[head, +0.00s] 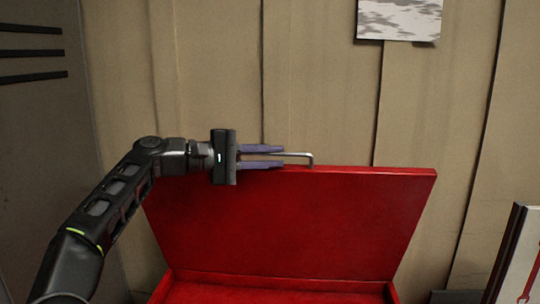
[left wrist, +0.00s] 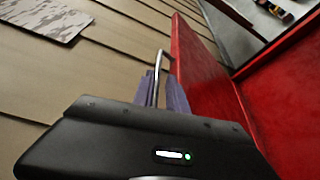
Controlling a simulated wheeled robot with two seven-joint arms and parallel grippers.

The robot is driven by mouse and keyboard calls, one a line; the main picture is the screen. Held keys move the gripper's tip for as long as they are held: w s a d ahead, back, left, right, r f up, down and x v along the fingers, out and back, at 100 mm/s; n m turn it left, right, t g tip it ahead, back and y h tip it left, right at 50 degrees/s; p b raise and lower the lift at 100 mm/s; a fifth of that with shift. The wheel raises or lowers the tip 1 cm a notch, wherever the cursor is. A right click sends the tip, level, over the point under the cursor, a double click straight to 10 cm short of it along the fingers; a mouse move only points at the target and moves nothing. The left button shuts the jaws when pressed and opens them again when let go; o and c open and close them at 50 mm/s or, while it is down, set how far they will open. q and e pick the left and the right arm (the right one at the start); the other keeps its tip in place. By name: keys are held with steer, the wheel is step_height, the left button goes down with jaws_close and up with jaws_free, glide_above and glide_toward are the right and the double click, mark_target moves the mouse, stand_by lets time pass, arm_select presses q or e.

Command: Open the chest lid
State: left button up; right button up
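The red chest lid (head: 300,225) stands raised, nearly upright, with its inner face toward me. It also shows in the left wrist view (left wrist: 203,75). A grey metal handle (head: 311,157) sits at the lid's top edge and shows in the left wrist view (left wrist: 157,68). My left gripper (head: 283,157) comes in from the left along this edge. Its two purple fingers are parted around the handle's bar, with a visible gap wider than the bar. Part of the chest's red interior (head: 280,292) shows at the bottom. My right gripper is not in view.
A tan panelled wall (head: 320,80) stands close behind the lid, with a grey-and-white sheet (head: 400,18) on it. A grey slotted panel (head: 40,120) is at left. A white board with a red wrench picture (head: 522,265) stands at lower right.

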mark_target(238, 156)
arm_select(q)
steer(key=shift+o, duration=1.4)
steer(key=b+v, duration=0.1)
steer(key=v, duration=0.5)
steer(key=shift+s+a+b, duration=0.1)
steer(key=shift+a+b, duration=0.2)
steer(key=shift+a, duration=0.1)
steer(key=shift+s+a+r, duration=0.2)
steer(key=shift+s+a, duration=0.05)
steer(key=shift+a, duration=0.2)
